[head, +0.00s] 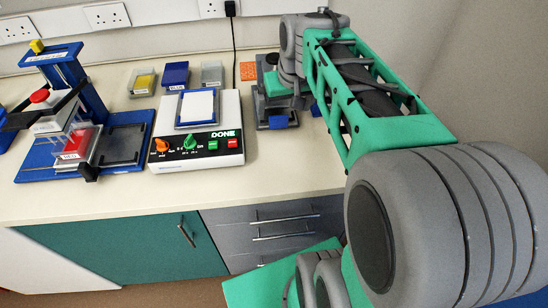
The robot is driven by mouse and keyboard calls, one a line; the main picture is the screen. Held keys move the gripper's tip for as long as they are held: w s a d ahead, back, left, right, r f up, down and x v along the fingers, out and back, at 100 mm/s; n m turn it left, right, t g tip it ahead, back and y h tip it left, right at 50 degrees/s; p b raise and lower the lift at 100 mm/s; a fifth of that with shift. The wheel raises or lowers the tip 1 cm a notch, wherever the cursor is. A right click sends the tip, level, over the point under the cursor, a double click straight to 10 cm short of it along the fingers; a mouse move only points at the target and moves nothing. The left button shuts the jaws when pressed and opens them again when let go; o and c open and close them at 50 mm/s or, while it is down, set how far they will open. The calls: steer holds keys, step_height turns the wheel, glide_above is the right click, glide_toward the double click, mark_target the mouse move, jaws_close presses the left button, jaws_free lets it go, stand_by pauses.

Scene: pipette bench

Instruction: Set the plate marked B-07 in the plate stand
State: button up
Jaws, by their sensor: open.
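A white plate (197,107) lies flat in the blue-edged holder on top of the white bench device (220,142), whose display reads DONE. No B-07 mark can be read on it at this size, so I cannot tell if it is the named plate. My gripper (277,108) is at the back right of the bench, to the right of the device and apart from the white plate. It is open, and my own arm partly hides it. A dark grey piece with blue parts (278,123) shows under it; I cannot tell if this is the plate stand.
A blue apparatus (128,118) with a red-topped column stands at the left. Behind the device are a yellow-and-grey box (143,82), a blue box (175,75), a grey box (212,74) and an orange rack (248,71). The bench front (190,190) is clear.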

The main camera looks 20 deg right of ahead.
steer(key=shift+n+g, duration=0.3)
steer(key=shift+n, duration=0.4)
steer(key=s+a+f, duration=0.2)
steer(key=s+a, duration=0.1)
steer(key=s, duration=0.1)
steer(key=s+a+f, duration=0.2)
steer(key=s+a, duration=0.1)
steer(key=s, duration=0.1)
steer(key=s+a+f, duration=0.2)
steer(key=s, duration=0.2)
steer(key=shift+s+a+f, duration=0.1)
steer(key=shift+a+f, duration=0.05)
steer(key=shift+a, duration=0.25)
